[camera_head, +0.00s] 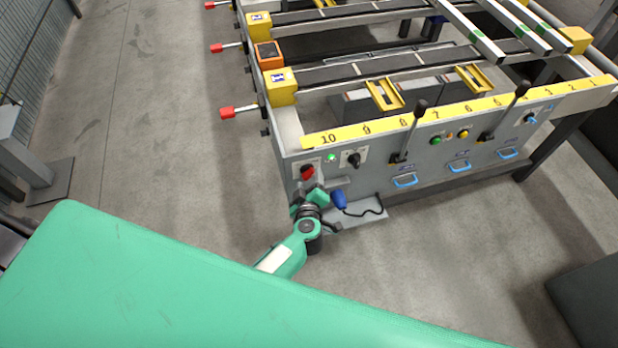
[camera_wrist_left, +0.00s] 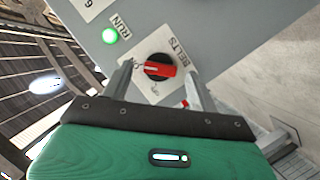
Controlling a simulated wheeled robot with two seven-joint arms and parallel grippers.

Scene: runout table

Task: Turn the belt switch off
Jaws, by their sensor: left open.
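The belt switch (camera_wrist_left: 158,69) is a red rotary knob on a black round base, on a white plate lettered BELTS. In the left wrist view its red handle lies nearly level across the picture. In the head view the red knob (camera_head: 307,172) shows at the left end of the grey front panel. My left gripper (camera_wrist_left: 160,80) is open, one finger on each side of the knob. I cannot tell whether the fingers touch it. In the head view my left gripper (camera_head: 308,188) is right at the knob. My right gripper is not in view.
A green lamp lettered RUN (camera_wrist_left: 110,36) is lit near the switch. A black selector (camera_head: 354,159), levers (camera_head: 410,130) and blue handles (camera_head: 405,180) line the panel to the right.

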